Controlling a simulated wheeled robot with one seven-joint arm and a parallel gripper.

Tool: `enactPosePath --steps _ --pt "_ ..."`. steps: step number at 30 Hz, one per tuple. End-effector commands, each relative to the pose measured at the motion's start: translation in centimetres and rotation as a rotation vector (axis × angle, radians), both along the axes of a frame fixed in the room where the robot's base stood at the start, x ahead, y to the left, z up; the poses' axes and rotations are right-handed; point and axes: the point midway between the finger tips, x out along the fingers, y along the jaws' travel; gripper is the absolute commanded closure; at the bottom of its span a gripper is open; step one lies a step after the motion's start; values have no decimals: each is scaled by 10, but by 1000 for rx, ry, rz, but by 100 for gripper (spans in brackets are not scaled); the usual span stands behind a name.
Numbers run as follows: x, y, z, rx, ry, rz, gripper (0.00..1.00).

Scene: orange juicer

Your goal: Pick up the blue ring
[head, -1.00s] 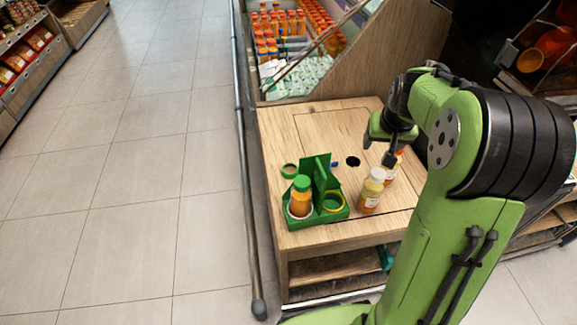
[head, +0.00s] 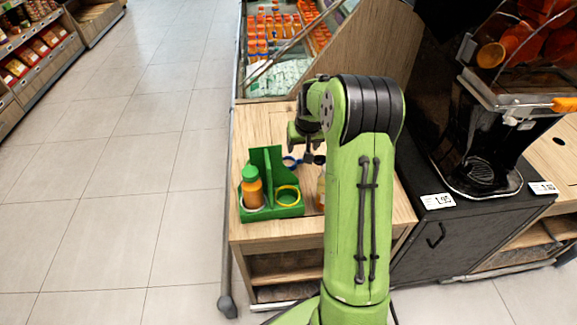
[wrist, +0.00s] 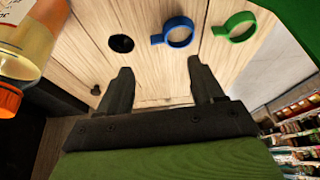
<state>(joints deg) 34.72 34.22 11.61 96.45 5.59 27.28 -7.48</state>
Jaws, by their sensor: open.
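The blue ring (wrist: 157,39), with a short tab, lies flat on the wooden table top (wrist: 85,60) in the wrist view. In the head view the blue ring (head: 288,162) shows just behind the green carrier (head: 263,165), partly hidden. My gripper (wrist: 162,68) is open and empty. Its fingers are above the table, with the ring beyond the fingertips and slightly toward the right finger. In the head view my gripper (head: 308,158) is right of the ring and looks close to it.
A green ring (wrist: 221,30) lies right of the blue one. A bottle with an orange cap (wrist: 8,100) is close on the left. The carrier holds a bottle (head: 252,187) and a yellow ring (head: 279,197).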

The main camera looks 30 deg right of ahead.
Motion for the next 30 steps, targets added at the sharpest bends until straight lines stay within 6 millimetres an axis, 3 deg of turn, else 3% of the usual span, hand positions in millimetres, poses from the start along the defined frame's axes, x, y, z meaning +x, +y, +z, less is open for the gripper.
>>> enactPosePath --steps 3,10,15,24,25,30 --pt "10 -4 -32 2 1 0 33" --pt "22 -9 -59 0 -1 -1 33" --pt "35 -13 -90 1 0 0 33" --pt "40 -16 -98 -2 -1 0 33" --pt "40 -16 -97 -2 -1 0 35" --pt "39 -16 -97 -1 -1 0 61"
